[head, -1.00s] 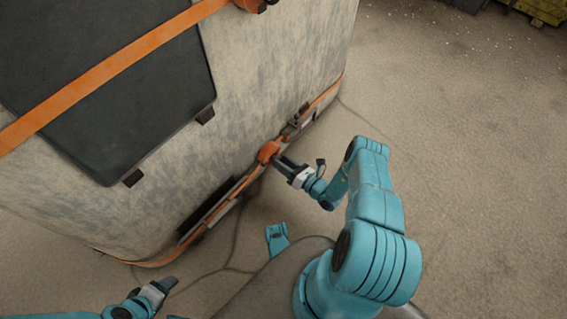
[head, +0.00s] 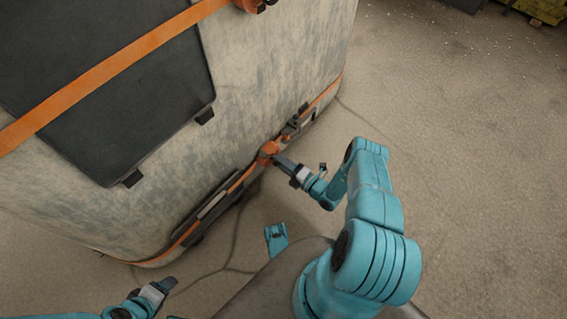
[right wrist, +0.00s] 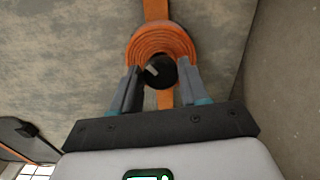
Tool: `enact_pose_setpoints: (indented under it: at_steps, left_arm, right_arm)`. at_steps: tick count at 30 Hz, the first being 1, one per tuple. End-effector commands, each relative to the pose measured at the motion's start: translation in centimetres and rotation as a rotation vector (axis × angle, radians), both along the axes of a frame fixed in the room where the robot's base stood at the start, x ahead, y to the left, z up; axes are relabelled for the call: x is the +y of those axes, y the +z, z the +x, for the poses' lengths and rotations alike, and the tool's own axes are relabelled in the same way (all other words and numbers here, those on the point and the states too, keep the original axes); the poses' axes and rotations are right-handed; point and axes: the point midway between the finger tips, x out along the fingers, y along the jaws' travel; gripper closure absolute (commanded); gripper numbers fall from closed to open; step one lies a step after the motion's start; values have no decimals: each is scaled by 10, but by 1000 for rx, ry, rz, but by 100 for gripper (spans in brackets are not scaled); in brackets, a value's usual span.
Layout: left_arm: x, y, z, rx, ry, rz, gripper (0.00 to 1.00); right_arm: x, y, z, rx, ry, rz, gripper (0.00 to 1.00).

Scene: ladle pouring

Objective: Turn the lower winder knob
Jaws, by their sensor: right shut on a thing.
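The lower winder is an orange round housing (head: 268,149) on the orange strap low on the large pale block. In the right wrist view the housing (right wrist: 160,42) shows ridged rings with a black knob (right wrist: 160,70) at its middle, bearing a light mark. My right gripper (head: 277,157) reaches the winder; in the right wrist view its fingers (right wrist: 160,82) stand on both sides of the black knob, shut on it. My left gripper (head: 170,285) is at the bottom left, apart from the block; its finger gap is too small to tell.
An orange strap (head: 100,88) crosses the dark panel (head: 150,110) on the block (head: 270,60). An upper orange winder (head: 250,5) sits at the top edge. Thin cables lie on the floor (head: 460,150).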

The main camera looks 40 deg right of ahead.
Motion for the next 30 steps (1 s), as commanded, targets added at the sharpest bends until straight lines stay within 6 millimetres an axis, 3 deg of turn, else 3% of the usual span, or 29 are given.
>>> enact_pose_setpoints:
  at_steps: [15, 30]
  left_arm:
    - [0, 0, 0, 0, 0, 0, 31]
    - [0, 0, 0, 0, 0, 0, 31]
  right_arm:
    - [1, -2, -1, 35, 1, 401, 86]
    - [2, -3, -1, 46, 2, 526, 86]
